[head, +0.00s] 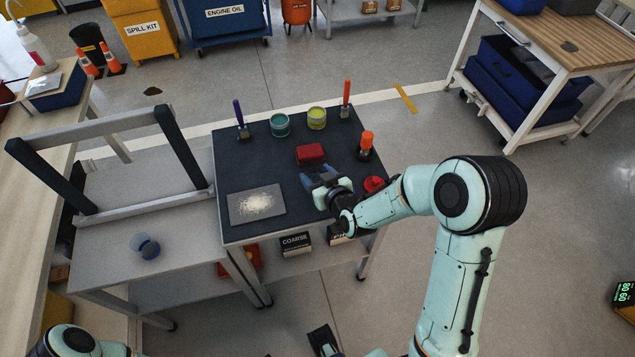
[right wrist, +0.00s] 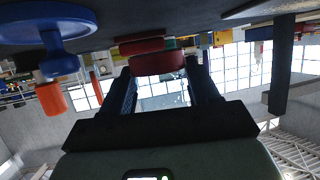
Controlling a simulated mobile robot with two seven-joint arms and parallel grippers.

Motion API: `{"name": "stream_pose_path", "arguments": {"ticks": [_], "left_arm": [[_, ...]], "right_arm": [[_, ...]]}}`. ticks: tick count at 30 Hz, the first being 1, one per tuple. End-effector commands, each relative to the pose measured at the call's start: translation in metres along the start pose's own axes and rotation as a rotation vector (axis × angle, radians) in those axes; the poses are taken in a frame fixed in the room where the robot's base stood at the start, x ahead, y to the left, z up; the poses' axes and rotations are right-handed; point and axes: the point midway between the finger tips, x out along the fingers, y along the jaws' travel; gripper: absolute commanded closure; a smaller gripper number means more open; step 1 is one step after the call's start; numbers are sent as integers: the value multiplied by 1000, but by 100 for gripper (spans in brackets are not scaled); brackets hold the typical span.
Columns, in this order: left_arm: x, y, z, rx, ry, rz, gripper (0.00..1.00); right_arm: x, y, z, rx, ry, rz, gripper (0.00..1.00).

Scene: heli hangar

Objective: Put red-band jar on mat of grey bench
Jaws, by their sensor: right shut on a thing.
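My right gripper (head: 318,179) is low over the dark grey bench (head: 290,150), right of the mat. In the right wrist view its two dark fingers (right wrist: 163,88) are shut on a jar with a red band (right wrist: 158,64). In the head view the jar is mostly hidden by the gripper. The flat grey mat (head: 237,212) lies on the bench's front left part with a pale, grainy patch on it.
Around the gripper on the bench are a red box (head: 310,153), an orange-topped item (head: 366,142) and a red round thing (head: 374,184). Teal (head: 280,125) and yellow (head: 317,118) jars stand behind. A lighter table with a blue jar (head: 145,247) adjoins left.

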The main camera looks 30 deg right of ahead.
Motion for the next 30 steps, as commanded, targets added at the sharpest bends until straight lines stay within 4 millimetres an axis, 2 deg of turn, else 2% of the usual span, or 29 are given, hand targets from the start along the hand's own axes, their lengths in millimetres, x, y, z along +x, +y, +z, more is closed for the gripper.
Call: {"name": "stream_pose_path", "arguments": {"ticks": [1, 3, 6, 18, 19, 20, 30], "left_arm": [[2, 0, -1, 0, 2, 0, 100], [2, 0, -1, 0, 3, 1, 100], [3, 0, -2, 1, 5, 1, 100], [6, -1, -4, 1, 11, 2, 100], [6, -1, -4, 1, 12, 2, 100], [6, -1, -4, 1, 12, 2, 100], [4, 0, -3, 1, 9, 2, 100]], "right_arm": [[4, 0, 10, 1, -5, 0, 71], [8, 0, 19, 0, -5, -1, 71], [11, 0, 26, 0, -2, -1, 71], [12, 0, 29, 0, -1, 0, 71], [12, 0, 30, 0, -2, 0, 36], [12, 0, 29, 0, -2, -1, 29], [11, 0, 27, 0, -2, 0, 29]]}}
